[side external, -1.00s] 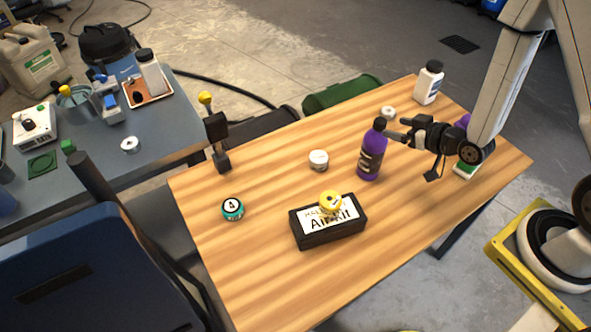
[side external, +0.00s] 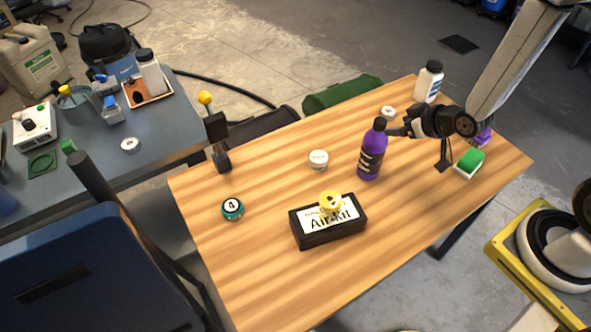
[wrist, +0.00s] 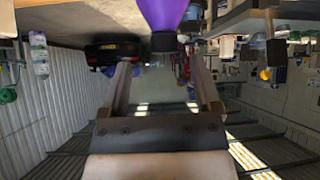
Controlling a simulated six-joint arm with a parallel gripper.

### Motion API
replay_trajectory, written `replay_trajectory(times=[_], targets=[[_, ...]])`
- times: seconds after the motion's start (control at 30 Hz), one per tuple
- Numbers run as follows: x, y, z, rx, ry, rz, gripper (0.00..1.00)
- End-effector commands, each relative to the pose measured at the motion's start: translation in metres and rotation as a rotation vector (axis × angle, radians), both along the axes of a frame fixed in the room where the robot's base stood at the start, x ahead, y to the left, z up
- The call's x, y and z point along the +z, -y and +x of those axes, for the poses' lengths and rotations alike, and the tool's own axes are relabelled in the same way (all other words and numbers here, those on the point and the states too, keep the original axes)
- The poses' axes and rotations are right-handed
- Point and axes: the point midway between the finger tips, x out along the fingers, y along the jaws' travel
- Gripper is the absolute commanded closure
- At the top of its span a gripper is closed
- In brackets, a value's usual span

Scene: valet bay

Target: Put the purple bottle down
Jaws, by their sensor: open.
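The purple bottle (side external: 371,160) with a dark cap and dark label stands upright on the wooden table (side external: 270,180), right of the middle. My gripper (side external: 393,132) is open, at the right side of the bottle, near the height of its shoulder. In the wrist view the bottle (wrist: 166,12) shows upside down at the top edge, cap downward, in line with the gap between the open fingers of my gripper (wrist: 163,68). Most of the bottle is outside that view. I cannot tell whether a fingertip touches it.
A black Air-Kit box (side external: 328,232) with a yellow item on top stands in front. A white jar (side external: 318,160), a billiard-ball-like item (side external: 232,209), a white bottle (side external: 429,82) and a green-topped block (side external: 469,162) stand around. The table's front left is clear.

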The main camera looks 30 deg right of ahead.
Motion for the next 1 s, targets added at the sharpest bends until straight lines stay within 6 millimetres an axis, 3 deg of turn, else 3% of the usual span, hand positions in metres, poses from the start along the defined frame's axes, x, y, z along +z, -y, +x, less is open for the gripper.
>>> replay_trajectory(times=[0.27, 0.6, 0.8, 1.0], targets=[[0.02, -0.007, -0.019, -0.055, -0.211, -0.026, 0.19], [0.05, -0.025, -0.062, -0.112, -0.472, -0.006, 0.19], [0.063, -0.035, -0.084, -0.128, -0.581, 0.016, 0.19], [0.067, -0.039, -0.093, -0.132, -0.622, 0.023, 0.19]])
